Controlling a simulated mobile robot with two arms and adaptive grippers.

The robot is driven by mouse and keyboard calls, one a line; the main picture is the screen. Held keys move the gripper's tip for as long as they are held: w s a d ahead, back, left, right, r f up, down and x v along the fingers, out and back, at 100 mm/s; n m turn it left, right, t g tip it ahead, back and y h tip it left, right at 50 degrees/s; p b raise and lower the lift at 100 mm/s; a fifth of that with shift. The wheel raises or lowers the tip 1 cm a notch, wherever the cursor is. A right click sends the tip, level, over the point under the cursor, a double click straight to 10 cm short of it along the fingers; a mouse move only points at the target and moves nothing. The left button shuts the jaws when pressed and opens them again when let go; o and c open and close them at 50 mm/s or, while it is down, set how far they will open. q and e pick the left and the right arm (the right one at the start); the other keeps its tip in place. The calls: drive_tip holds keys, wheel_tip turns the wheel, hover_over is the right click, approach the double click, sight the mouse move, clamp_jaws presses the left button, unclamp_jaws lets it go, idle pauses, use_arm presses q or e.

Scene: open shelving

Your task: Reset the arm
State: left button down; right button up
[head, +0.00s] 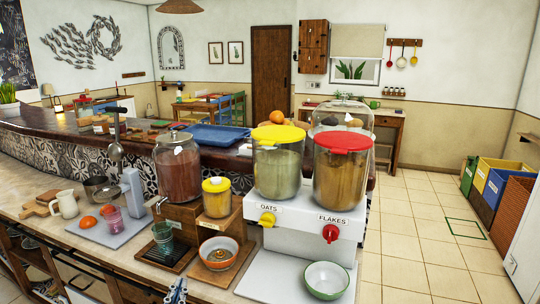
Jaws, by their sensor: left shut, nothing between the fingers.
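My left gripper (177,291) shows at the bottom edge, left of the middle. Only its end is in view, and it is shut with nothing between its fingers. The rest of the left arm is out of view. My right gripper is not in view.
On the counter stand a dispenser labelled oats (278,170), one labelled flakes (342,178), a green bowl (326,280), an orange bowl (218,252) and a glass jar (178,170). Tiled floor (420,255) is open at right, beside coloured bins (495,190).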

use_arm(q)
drive_tip(key=s+a+f+n+g, duration=0.15)
drive_tip(key=s+f+g, duration=0.55)
drive_tip(key=s+f, duration=0.7)
drive_tip(key=s+d+f+g+h, duration=0.15)
drive_tip(key=s+f+g, duration=0.55)
drive_tip(key=s, duration=0.8)
wheel_tip(320, 180, down, 29)
drive_tip(key=s+m, duration=0.1)
drive_tip(key=s, duration=0.1)
drive_tip(key=s+a+f+g, duration=0.1)
drive_tip(key=s+a+f, duration=0.2)
drive_tip(key=s+f, duration=1.2)
drive_tip(key=shift+s, duration=0.9)
drive_tip(key=shift+a, duration=0.1)
